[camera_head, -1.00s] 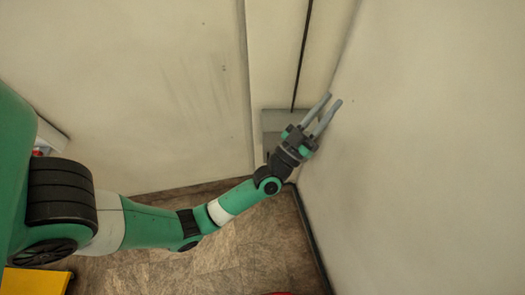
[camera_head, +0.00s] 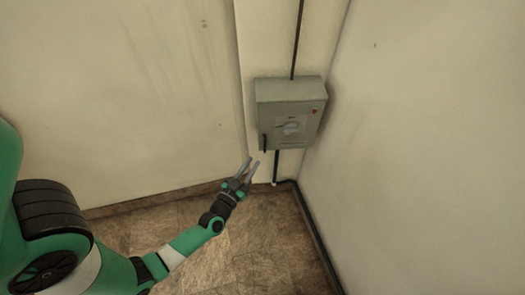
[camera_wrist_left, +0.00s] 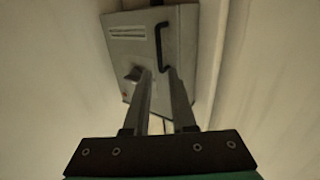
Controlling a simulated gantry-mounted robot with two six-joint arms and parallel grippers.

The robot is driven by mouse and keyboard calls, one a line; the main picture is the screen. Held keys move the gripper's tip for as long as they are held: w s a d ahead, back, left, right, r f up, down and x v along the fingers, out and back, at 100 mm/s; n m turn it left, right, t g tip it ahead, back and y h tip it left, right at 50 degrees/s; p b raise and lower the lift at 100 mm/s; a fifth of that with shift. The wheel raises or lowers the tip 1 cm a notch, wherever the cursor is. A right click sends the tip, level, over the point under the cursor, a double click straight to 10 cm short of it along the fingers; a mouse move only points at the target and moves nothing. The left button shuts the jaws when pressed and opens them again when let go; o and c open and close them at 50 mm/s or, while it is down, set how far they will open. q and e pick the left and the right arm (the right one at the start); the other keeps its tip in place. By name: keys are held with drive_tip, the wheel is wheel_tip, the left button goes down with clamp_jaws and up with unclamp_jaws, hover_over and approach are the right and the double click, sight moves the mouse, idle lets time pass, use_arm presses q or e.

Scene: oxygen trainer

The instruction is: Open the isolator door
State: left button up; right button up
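The isolator (camera_head: 290,112) is a grey box fixed to the narrow wall section near the corner. Its front door looks closed. The door carries a dark handle (camera_head: 263,143) at its lower left, a round switch in the middle and a small red spot. In the left wrist view the door (camera_wrist_left: 183,55) is beyond the fingers, with the black handle (camera_wrist_left: 160,40) and a dark knob (camera_wrist_left: 133,74). My left gripper (camera_head: 250,164) is open and empty, just below and left of the box, apart from the handle in the head view. My right gripper is not in view.
A black conduit (camera_head: 298,40) runs down the wall into the box top, and another leaves its bottom. A plain wall (camera_head: 430,150) stands close on the right. The tiled floor (camera_head: 240,250) is clear.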

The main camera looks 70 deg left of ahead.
use_arm(q)
drive_tip(key=b+x, duration=0.1)
drive_tip(key=x, duration=0.7)
drive_tip(key=shift+b, duration=0.4)
drive_tip(key=shift+w+a, duration=0.1)
clamp_jaws()
idle(0.6)
